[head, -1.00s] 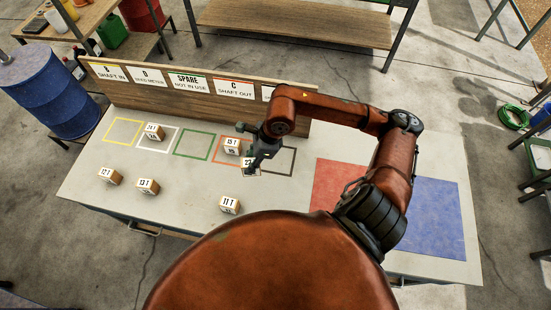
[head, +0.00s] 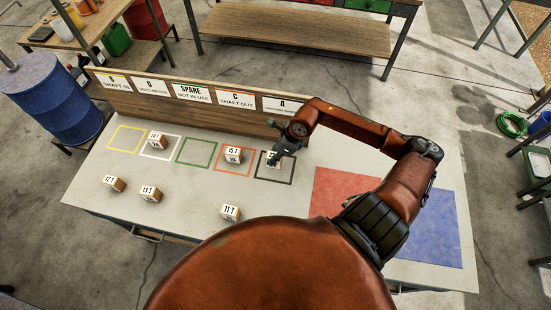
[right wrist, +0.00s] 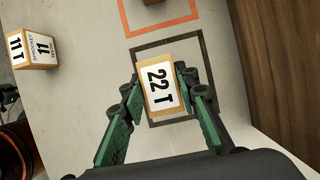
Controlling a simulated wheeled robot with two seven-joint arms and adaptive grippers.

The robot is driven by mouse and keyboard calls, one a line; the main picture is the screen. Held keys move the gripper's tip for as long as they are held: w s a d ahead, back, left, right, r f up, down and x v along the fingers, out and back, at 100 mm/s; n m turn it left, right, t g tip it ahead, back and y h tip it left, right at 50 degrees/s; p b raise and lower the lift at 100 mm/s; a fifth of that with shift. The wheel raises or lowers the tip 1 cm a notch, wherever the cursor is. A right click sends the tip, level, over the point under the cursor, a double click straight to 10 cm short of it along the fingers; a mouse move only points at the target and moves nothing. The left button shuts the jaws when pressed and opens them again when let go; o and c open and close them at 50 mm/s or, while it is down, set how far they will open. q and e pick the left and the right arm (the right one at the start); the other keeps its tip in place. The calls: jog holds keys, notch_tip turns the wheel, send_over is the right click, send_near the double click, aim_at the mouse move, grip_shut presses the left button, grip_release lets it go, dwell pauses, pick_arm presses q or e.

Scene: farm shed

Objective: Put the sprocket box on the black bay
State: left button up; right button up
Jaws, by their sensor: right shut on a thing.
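The sprocket box marked 22 T (right wrist: 162,86) is a small tan box with a white label. My right gripper (right wrist: 160,88) is shut on it, a finger on each side. In the right wrist view the box shows inside the outline of the black bay (right wrist: 187,45); whether it touches the table I cannot tell. In the head view the right gripper (head: 276,158) is over the black bay (head: 284,180) and hides most of the box. My left gripper is not in view.
A 15 T box (head: 233,155) stands in the orange bay beside the black one. Another box (head: 155,140) is in the white bay. Boxes 12 T (head: 114,184), 13 T (head: 150,194) and 11 T (head: 230,213) stand nearer the front. A sign board (head: 190,105) rises behind the bays.

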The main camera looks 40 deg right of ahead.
jog(key=shift+w+d+f, duration=0.2)
jog(key=shift+d+f, duration=0.4)
jog(key=shift+f, duration=0.15)
notch_tip(320, 180, down, 3)
jog(key=shift+d+f+p, duration=0.1)
jog(key=shift+d+p, duration=0.05)
jog(key=shift+p, duration=0.4)
jog(key=shift+f, duration=0.1)
jog(key=shift+f, duration=0.1)
jog(key=o, duration=1.2)
jog(key=shift+o, duration=0.2)
